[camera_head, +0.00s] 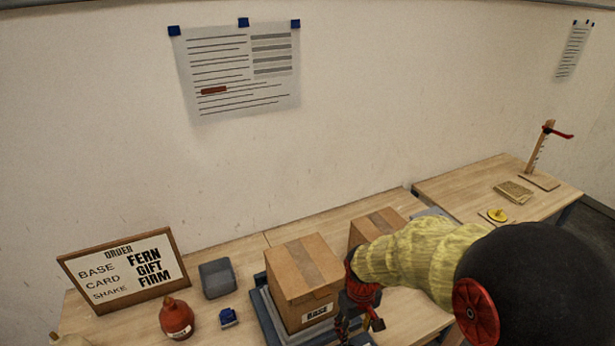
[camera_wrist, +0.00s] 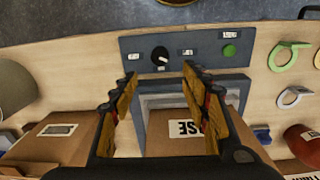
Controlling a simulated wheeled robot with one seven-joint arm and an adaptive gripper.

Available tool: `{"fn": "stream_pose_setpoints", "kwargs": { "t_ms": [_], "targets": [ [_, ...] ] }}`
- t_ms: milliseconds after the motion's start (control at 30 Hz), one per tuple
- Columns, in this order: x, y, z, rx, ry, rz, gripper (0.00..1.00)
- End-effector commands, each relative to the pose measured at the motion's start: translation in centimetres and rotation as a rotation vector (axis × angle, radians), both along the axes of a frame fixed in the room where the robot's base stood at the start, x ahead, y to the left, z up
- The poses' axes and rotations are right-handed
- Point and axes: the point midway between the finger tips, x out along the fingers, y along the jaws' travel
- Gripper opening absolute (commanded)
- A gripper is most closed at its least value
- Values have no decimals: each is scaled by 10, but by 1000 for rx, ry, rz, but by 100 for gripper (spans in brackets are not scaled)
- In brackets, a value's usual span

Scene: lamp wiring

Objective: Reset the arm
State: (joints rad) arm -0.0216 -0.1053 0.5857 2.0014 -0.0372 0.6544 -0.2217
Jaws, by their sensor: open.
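My gripper (camera_head: 360,325) is in front of the right side of a cardboard box (camera_head: 303,282) labelled BASE, in the head view. In the wrist view its two fingers (camera_wrist: 160,74) are spread with nothing between them. They point at a dark control panel with a black knob (camera_wrist: 160,55) and a green button (camera_wrist: 229,50). The BASE box also shows in the wrist view (camera_wrist: 165,130), below the fingers. It sits on a grey plate of a dark blue stand (camera_head: 259,300). My arm in its yellow sleeve comes in from the right and hides part of the table.
A second cardboard box (camera_head: 376,225) stands behind my arm. At left are an order board (camera_head: 125,270), a grey bin (camera_head: 217,278), a red bottle (camera_head: 176,318) and a small blue item (camera_head: 229,317). Green and white rings (camera_wrist: 288,56) lie beside the panel. Another table (camera_head: 470,190) stands at right.

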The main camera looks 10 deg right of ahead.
Motion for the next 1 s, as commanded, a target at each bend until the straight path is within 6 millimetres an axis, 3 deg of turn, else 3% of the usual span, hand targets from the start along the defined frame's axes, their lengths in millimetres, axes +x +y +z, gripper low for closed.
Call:
{"fn": "stream_pose_setpoints", "kwargs": {
  "t_ms": [67,167,233,433,733,1000],
  "targets": [
    [-4,0,0,0,13,-22,46],
    [-25,0,-4,-2,63,-61,46],
    [-43,0,12,-2,77,-102,46],
    [-72,0,60,11,5,-183,46],
    [-119,-1,129,54,-238,-258,46],
    [-138,-2,169,87,-459,-261,46]
  ]
}}
